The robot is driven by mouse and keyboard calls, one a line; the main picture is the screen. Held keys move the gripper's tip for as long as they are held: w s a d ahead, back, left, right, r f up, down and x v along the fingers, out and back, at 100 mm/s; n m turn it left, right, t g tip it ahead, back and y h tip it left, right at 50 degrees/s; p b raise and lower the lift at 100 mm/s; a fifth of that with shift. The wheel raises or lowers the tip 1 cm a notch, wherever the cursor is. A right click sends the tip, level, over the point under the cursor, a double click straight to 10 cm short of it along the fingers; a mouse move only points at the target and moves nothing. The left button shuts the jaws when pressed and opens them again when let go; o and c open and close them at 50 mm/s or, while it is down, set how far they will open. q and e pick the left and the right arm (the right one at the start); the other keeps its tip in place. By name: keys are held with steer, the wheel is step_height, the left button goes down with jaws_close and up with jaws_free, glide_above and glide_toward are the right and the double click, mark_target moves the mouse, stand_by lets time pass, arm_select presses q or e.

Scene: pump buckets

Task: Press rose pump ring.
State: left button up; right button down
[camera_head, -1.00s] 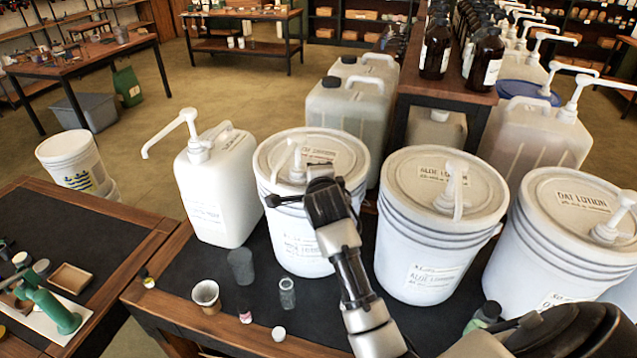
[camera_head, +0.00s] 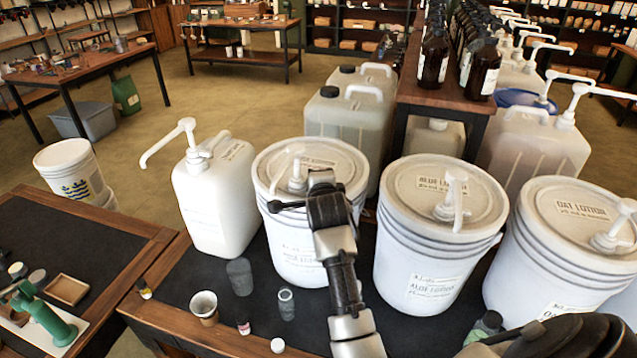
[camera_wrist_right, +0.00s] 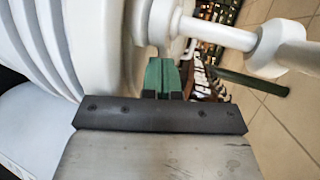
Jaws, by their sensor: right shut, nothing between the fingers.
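The pump (camera_head: 296,180) is white and stands on the lid of a white bucket (camera_head: 297,258). The bucket's label is too small to read for certain. My right gripper (camera_head: 322,190) is at the right front of this bucket's rim, just right of the pump in the head view; its fingertips are hidden there. In the right wrist view the green-tipped fingers (camera_wrist_right: 162,76) are shut and empty. They lie close to the pump's white collar (camera_wrist_right: 157,22); I cannot tell whether they touch. The pump's stem and head (camera_wrist_right: 282,47) extend to the right.
An aloe lotion bucket (camera_head: 425,275) and an oat lotion bucket (camera_head: 560,265) stand to the right. A white pump canister (camera_head: 212,205) stands to the left. Small cups and jars, including a paper cup (camera_head: 204,306), stand along the front of the table.

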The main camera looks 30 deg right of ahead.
steer(key=shift+a, duration=0.8)
steer(key=shift+d, duration=0.1)
